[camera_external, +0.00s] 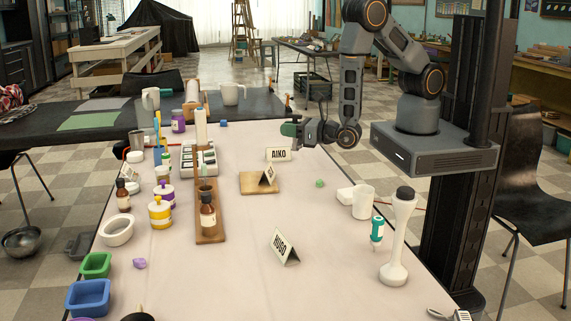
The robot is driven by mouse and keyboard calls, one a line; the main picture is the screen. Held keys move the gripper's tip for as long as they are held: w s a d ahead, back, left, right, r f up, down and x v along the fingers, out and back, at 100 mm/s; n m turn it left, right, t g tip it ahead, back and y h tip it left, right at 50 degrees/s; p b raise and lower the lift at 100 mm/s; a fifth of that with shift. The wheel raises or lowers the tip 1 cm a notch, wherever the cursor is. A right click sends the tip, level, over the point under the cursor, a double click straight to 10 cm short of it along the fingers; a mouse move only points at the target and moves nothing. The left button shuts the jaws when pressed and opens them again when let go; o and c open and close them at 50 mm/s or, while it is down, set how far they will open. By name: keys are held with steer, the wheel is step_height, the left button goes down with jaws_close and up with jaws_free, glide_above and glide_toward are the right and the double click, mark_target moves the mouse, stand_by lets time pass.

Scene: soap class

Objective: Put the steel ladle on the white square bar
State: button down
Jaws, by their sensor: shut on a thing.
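My gripper (301,130) is above the far right part of the long table, near the AIKO card. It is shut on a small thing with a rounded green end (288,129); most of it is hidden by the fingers. A white block (346,194), which may be the white square bar, lies on the table's right side, partly behind a white cup. I cannot make out the steel ladle for certain.
A wooden board (210,232) with a brown bottle and a wooden stand (259,183) with a card are mid-table. A tall white flask shape (399,240) and teal bottle (377,230) stand at right. Tubs and jars crowd the left. The front middle of the tabletop (215,285) is clear.

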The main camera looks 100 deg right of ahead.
steer(key=s+d+m+g+h+b, duration=0.3)
steer(key=s+d+m+g+h, duration=0.75)
steer(key=s+g, duration=0.5)
steer(key=s+a+f+m+g+y+b, duration=0.1)
steer(key=s+a+m+g+y+b, duration=0.3)
steer(key=s+m+g+y, duration=0.8)
steer(key=s+a+m+g+y, duration=0.55)
steer(key=a+m+y, duration=0.25)
steer(key=a, duration=0.2)
steer(key=m+t+y+b, duration=0.2)
steer(key=m+t+y, duration=1.5)
steer(key=m+y, duration=0.1)
glide_above(350, 196)
steer(key=s, duration=0.3)
step_height(350, 196, down, 2)
steer(key=f, duration=0.1)
steer(key=shift+w+d+f+n+h, duration=0.1)
steer(key=shift+d+f+n+h, duration=0.05)
steer(key=shift+f, duration=0.75)
steer(key=shift+w+d+f+n+h, duration=0.1)
steer(key=shift+f, duration=0.8)
steer(key=shift+f+b, duration=0.15)
steer(key=shift+b, duration=0.25)
